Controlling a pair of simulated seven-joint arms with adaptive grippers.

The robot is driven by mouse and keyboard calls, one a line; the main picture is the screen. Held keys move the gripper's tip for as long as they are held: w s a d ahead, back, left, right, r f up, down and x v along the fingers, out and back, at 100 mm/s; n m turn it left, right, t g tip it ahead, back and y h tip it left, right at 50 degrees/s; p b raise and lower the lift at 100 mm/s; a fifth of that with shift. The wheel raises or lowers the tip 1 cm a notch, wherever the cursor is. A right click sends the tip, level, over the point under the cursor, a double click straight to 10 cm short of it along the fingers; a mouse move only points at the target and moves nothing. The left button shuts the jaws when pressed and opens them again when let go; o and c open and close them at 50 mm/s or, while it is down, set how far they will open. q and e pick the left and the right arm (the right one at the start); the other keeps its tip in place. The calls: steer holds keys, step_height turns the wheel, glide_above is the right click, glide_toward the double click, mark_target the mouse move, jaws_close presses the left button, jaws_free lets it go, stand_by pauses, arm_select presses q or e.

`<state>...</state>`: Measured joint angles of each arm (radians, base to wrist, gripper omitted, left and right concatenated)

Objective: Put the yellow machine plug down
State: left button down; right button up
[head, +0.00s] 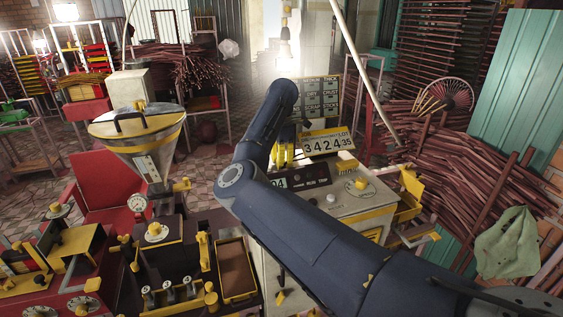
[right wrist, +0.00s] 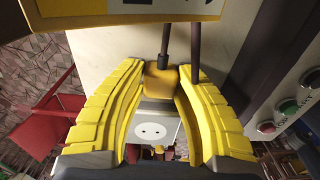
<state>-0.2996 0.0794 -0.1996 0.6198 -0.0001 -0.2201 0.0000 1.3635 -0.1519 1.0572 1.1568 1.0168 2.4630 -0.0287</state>
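The yellow plug (right wrist: 161,82) shows in the right wrist view with a dark cord rising from it. It sits between the fingertips of my right gripper (right wrist: 162,68), whose yellow fingers close in on both its sides. A white socket (right wrist: 152,131) with two holes shows below the plug in that view, apart from it. In the head view my right gripper (head: 284,153) is in front of the number board, partly hidden by my arm. The plug cannot be made out there. My left gripper is not in view.
A grey machine (head: 340,203) with a control panel stands below my right arm. A number board (head: 326,143) stands behind it. A metal hopper (head: 140,135) and a yellow-edged tray (head: 235,268) are to the left. Bundles of sticks (head: 470,170) fill the right side.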

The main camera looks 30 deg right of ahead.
steer(key=o, duration=0.3)
steer(key=shift+o, duration=0.2)
steer(key=shift+r, duration=0.1)
step_height(320, 180, up, 13)
stand_by(0.4)
stand_by(0.3)
